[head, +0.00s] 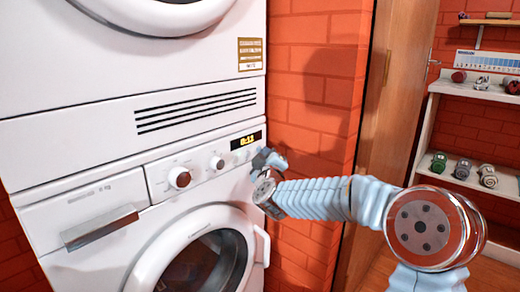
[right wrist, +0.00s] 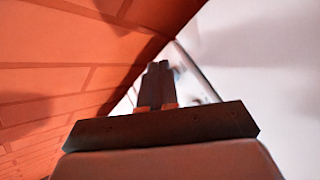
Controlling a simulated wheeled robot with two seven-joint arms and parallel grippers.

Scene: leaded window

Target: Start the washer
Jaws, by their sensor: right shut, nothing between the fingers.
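The white washer (head: 110,264) stands at the lower left in the head view, with a second white machine stacked above it. Its round door (head: 196,256) looks closed. Its panel has a brown-centred knob (head: 179,178), a smaller white knob (head: 217,163) and a lit display (head: 246,141) with yellow digits. My right gripper (head: 266,157) is at the panel's right end, just below the display, and hides that part. Its fingers are together and empty in the right wrist view (right wrist: 157,82), pointing toward a blurred white surface. I cannot tell whether they touch the panel. My left gripper is not in view.
An orange brick wall (head: 310,90) stands close to the washer's right side. A drawer handle (head: 100,228) juts out at the washer's left. A wooden door (head: 392,110) and shelves (head: 470,94) with small items are at the right.

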